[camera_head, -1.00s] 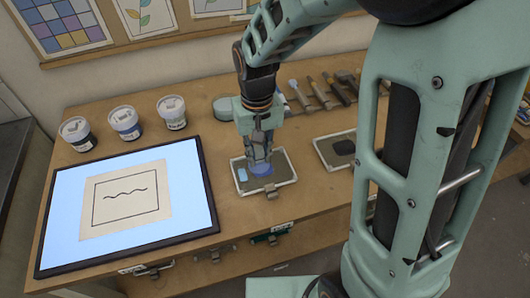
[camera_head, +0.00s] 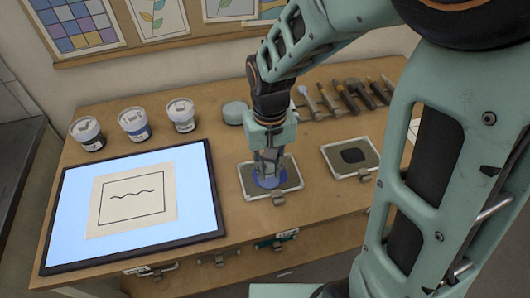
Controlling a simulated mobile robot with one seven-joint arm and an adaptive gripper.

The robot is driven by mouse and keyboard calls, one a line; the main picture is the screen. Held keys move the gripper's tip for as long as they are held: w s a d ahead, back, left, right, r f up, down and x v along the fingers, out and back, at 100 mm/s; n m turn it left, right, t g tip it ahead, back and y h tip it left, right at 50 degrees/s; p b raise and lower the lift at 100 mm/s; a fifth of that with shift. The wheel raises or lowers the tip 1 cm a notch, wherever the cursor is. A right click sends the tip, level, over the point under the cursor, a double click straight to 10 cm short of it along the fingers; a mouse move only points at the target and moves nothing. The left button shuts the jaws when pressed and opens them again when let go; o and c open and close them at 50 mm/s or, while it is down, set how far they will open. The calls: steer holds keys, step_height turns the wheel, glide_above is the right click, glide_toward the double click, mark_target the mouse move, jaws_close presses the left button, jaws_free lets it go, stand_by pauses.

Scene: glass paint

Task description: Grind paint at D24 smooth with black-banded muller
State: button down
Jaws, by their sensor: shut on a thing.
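A grinding slab (camera_head: 246,181) in a pale frame lies on the bench, right of the light panel. A blue paint patch (camera_head: 261,183) shows on it under my gripper (camera_head: 269,163). My gripper points down and is shut on what seems to be a muller, mostly hidden between the fingers at the paint. I cannot see a black band on it or tell its exact contact with the slab. A second slab (camera_head: 331,155) to the right bears a black patch (camera_head: 353,155). The tags at the bench's front edge are too small to read.
The lit panel (camera_head: 75,190) with a line drawing (camera_head: 125,205) fills the bench's left. Three paint jars (camera_head: 135,124) stand behind it. A round green object (camera_head: 235,112) and several tools (camera_head: 345,97) lie at the back right. My arm covers the right side.

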steer(key=shift+w+d+f, duration=0.1)
steer(key=shift+w+d, duration=0.1)
steer(key=shift+d, duration=0.3)
steer(key=shift+w+d, duration=0.15)
steer(key=shift+d, duration=0.3)
steer(key=shift+w+d, duration=0.35)
steer(key=shift+w, duration=0.35)
step_height(320, 180, up, 5)
steer(key=p, duration=0.4)
steer(key=shift+a+f+b, duration=0.2)
steer(key=shift+f+b, duration=1.35)
steer(key=shift+f, duration=0.35)
